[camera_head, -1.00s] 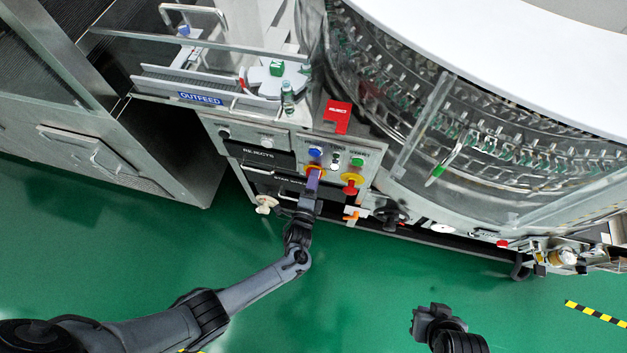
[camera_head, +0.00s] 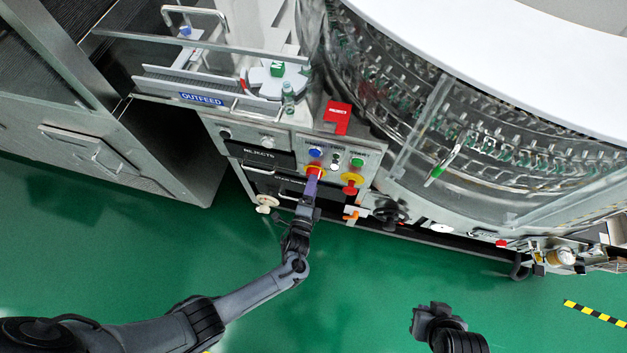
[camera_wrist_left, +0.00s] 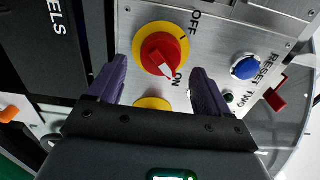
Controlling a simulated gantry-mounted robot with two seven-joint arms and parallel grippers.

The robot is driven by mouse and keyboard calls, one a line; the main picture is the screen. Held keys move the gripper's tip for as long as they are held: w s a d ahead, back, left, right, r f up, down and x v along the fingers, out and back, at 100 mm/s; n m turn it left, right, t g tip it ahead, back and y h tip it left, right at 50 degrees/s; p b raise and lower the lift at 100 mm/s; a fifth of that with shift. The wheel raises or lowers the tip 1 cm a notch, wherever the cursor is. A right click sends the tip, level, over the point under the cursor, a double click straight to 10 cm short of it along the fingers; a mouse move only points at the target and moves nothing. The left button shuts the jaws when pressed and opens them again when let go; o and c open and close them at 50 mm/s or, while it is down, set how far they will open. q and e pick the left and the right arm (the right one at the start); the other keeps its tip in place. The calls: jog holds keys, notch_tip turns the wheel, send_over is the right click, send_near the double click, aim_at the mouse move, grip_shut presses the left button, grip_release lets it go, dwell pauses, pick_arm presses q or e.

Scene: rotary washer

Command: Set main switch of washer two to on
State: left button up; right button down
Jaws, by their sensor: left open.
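The main switch (camera_wrist_left: 160,55) is a red rotary knob on a yellow disc, on a grey panel. In the left wrist view its white pointer tip is turned toward the ON label (camera_wrist_left: 177,79), away from OFF (camera_wrist_left: 196,14). It also shows in the head view (camera_head: 315,171), just beyond my fingers. My left gripper (camera_wrist_left: 155,85) is open, with one purple finger on each side below the knob, apart from it; it also shows in the head view (camera_head: 311,184). My right gripper (camera_head: 432,312) is over the floor at lower right; its finger state is unclear.
A blue button (camera_head: 315,152) and a green button (camera_head: 357,162) are above. A black handwheel (camera_head: 392,213) juts out at right. The green floor in front is clear.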

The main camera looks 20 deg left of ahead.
pick_arm(q)
jog(key=s+d+p, duration=0.1)
jog(key=s, duration=0.7)
jog(key=shift+s, duration=0.1)
